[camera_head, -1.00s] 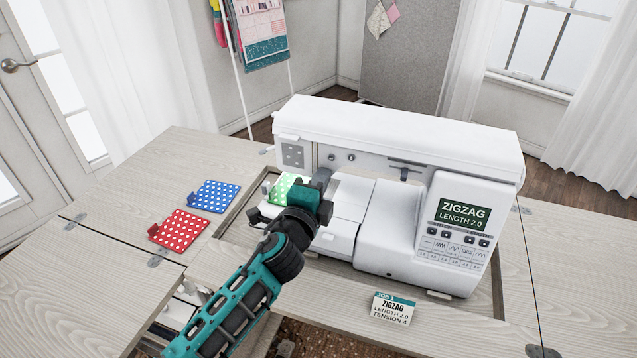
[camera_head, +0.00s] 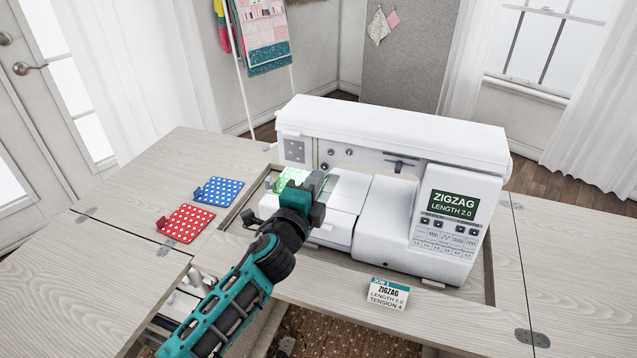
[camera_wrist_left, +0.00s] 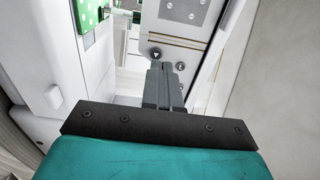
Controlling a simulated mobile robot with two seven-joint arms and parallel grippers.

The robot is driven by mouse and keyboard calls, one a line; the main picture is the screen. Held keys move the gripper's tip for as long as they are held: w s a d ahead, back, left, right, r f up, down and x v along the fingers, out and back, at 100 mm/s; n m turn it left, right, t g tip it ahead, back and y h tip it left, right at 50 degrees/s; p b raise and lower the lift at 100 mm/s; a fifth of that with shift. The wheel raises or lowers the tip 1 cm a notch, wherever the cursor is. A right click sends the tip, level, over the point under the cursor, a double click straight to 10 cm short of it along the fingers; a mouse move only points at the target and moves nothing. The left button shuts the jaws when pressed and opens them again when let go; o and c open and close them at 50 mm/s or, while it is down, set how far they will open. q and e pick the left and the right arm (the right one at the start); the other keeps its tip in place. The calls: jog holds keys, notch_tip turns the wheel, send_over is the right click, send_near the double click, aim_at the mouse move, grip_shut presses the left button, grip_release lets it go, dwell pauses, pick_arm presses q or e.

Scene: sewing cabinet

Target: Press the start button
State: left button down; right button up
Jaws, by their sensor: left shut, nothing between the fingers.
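The white sewing machine (camera_head: 390,215) stands in the cabinet top. Small round buttons (camera_head: 331,153) show on the front of its head end. Contact with a button cannot be told. My right gripper is not in view.
Green dotted fabric (camera_head: 292,176) lies at the needle end, partly behind my gripper. Red (camera_head: 184,224) and blue (camera_head: 219,191) dotted pieces lie on the table to the left. The screen (camera_head: 453,204) reads ZIGZAG LENGTH 2.0. A job card (camera_head: 388,294) stands in front.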

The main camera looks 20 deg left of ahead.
pick_arm(q)
jog(key=s, duration=0.9)
jog(key=shift+s+a, duration=0.2)
jog(key=shift+s, duration=0.15)
jog(key=shift+f, duration=0.1)
jog(key=s+f+n+g+h, duration=0.1)
jog(key=s+f+n+g, duration=0.6)
jog(key=s+f+n, duration=0.8)
notch_tip(320, 180, down, 4)
jog(key=shift+s+f+n, duration=0.2)
jog(key=shift+s+n, duration=0.2)
jog(key=shift+s, duration=0.05)
dwell(2.7)
